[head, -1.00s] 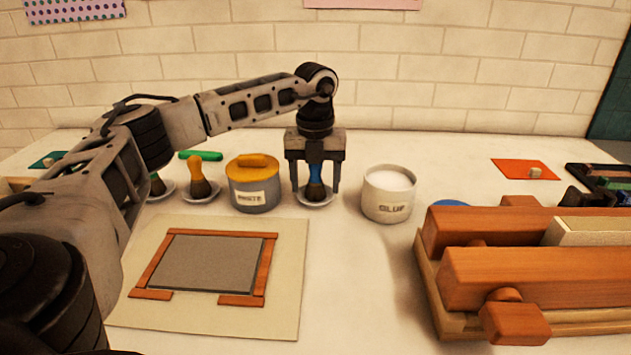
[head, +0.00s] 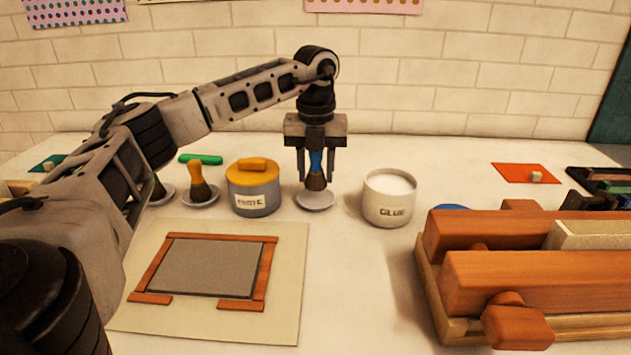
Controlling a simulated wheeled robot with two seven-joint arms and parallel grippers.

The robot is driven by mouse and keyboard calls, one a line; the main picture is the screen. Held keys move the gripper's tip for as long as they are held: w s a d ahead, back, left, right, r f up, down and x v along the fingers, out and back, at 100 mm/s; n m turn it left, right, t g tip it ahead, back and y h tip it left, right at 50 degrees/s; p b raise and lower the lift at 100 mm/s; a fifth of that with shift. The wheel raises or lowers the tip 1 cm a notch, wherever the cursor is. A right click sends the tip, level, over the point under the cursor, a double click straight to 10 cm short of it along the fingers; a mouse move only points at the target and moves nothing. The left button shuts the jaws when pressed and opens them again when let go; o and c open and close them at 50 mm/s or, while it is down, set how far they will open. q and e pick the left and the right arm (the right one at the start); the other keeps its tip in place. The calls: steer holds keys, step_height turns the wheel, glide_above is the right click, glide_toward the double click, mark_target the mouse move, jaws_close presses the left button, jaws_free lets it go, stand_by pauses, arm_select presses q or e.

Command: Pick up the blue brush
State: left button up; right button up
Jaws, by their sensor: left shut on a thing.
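The blue brush (head: 316,161) has a blue handle and dark bristles and stands upright, bristles down. My left gripper (head: 316,168) points straight down from above and is shut on its handle. The bristles are just above a small white saucer (head: 316,201); whether the tip still touches it is hard to tell. My right gripper is not in the head view.
A grey paste jar (head: 254,190) with a yellow lid stands left of the saucer, and a white glue pot (head: 389,199) stands right. A yellow-handled brush (head: 199,182) rests on a saucer further left. A wooden press (head: 530,280) fills the right front.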

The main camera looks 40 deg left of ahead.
arm_select(q)
steer(key=s+d+r, duration=0.8)
steer(key=s+r, duration=0.1)
steer(key=s, duration=0.2)
steer(key=shift+d+r, duration=0.35)
steer(key=shift+d, duration=0.05)
steer(key=shift+w, duration=0.1)
